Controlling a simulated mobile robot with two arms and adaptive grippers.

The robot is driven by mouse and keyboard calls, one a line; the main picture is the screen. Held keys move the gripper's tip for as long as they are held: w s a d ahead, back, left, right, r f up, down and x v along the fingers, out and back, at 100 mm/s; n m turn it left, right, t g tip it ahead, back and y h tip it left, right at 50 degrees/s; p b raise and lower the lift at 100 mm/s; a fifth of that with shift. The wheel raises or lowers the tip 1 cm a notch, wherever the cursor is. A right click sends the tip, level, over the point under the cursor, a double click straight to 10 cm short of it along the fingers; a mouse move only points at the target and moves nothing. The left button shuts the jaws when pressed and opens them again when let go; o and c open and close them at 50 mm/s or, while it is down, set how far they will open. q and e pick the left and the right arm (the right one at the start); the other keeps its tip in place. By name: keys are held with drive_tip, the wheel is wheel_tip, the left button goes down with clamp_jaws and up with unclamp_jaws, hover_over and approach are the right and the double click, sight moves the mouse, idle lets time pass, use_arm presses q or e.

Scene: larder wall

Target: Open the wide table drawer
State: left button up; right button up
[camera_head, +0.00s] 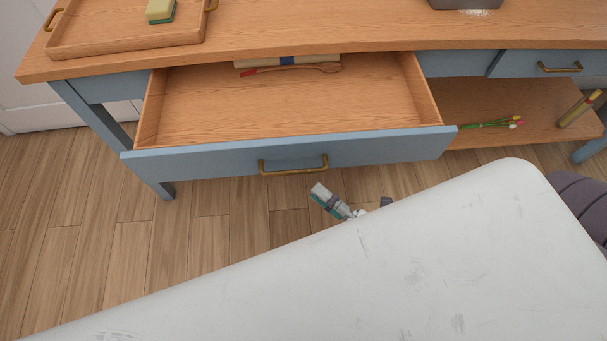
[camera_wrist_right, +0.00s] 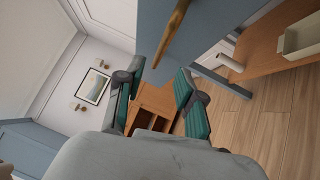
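The wide table drawer (camera_head: 290,153) is pulled well out of the table, with its wooden inside showing. Its blue front carries a brass handle (camera_head: 293,170), which also shows in the right wrist view (camera_wrist_right: 173,32). My right gripper (camera_head: 330,202) is just below and in front of the handle's right end, apart from it in the picture. In the right wrist view its two green-padded fingers (camera_wrist_right: 157,90) stand apart with nothing held between them. My left gripper is in neither view.
A wooden spoon (camera_head: 300,68) lies at the back of the drawer. A tray (camera_head: 125,50) with a sponge (camera_head: 161,10) stands on the tabletop (camera_head: 330,20). A smaller drawer (camera_head: 540,64) at right is shut. Tulips (camera_head: 490,124) lie on the lower shelf. The floor before the drawer is clear at left.

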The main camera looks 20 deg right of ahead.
drive_tip(key=v, duration=0.3)
drive_tip(key=shift+s+d, duration=0.15)
drive_tip(key=shift+s, duration=0.1)
drive_tip(key=s+d+f+m+g+h+p, duration=0.15)
drive_tip(key=f+m+g+h, duration=0.35)
drive_tip(key=f, duration=0.8)
drive_tip(key=s+d+f+m+g+h, duration=0.1)
drive_tip(key=d+f+m+h, duration=0.15)
drive_tip(key=f+m, duration=0.75)
drive_tip(key=s+d+f+m+g+h, duration=0.2)
drive_tip(key=s+f+m+g, duration=0.6)
drive_tip(key=s+f, duration=1)
drive_tip(key=shift+s+d+f+g+p, duration=0.25)
drive_tip(key=shift+f+g+p, duration=0.1)
drive_tip(key=shift+g, duration=0.65)
